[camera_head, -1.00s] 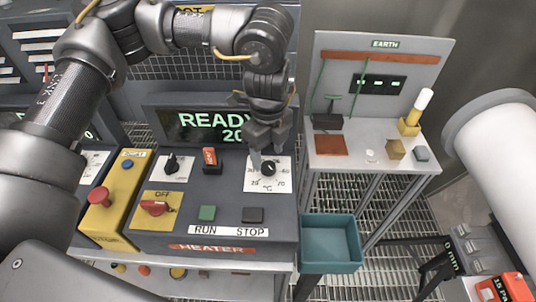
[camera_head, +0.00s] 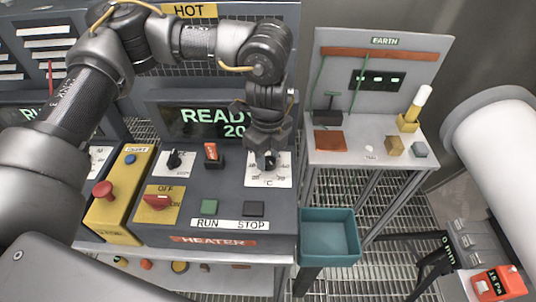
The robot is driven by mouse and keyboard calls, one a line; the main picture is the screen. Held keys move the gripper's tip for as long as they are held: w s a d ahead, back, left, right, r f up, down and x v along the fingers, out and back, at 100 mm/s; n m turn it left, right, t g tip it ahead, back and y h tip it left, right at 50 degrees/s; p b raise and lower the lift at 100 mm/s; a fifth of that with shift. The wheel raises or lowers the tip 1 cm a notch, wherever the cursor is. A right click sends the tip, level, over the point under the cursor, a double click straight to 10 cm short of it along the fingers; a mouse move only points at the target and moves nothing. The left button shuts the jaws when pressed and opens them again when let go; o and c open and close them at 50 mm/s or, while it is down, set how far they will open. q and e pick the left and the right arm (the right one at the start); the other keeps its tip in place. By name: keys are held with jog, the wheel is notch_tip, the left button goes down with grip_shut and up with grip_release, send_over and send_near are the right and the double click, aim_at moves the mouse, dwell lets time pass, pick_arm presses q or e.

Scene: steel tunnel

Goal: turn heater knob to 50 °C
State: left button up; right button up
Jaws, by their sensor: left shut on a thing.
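The heater panel (camera_head: 225,228) is a dark grey console labelled HEATER. Its temperature knob sits on a white dial plate (camera_head: 264,181) marked with °C. My left gripper (camera_head: 267,162) is over the dial from above, shut on the knob, which its fingers mostly hide. Which mark the knob points to cannot be read. The display (camera_head: 200,119) behind shows READY and 20, partly covered by my left arm. No right gripper is in view.
On the panel are a black selector knob (camera_head: 174,160), an orange-red switch (camera_head: 211,152), a red OFF/ON switch (camera_head: 156,201), green RUN (camera_head: 209,208) and dark STOP (camera_head: 253,209) buttons. A teal bin (camera_head: 329,237) and the EARTH table (camera_head: 370,150) stand to the right.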

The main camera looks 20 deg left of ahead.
aim_at(267, 159)
pick_arm(q)
jog(key=shift+f+m+b, duration=0.15)
jog(key=shift+m+b, duration=0.2)
jog(key=shift+m, duration=1.15)
jog(key=o, duration=1)
notch_tip(267, 159, up, 11)
jog(key=b, duration=0.2)
jog(key=shift+b, duration=0.4)
jog(key=shift+a, duration=0.1)
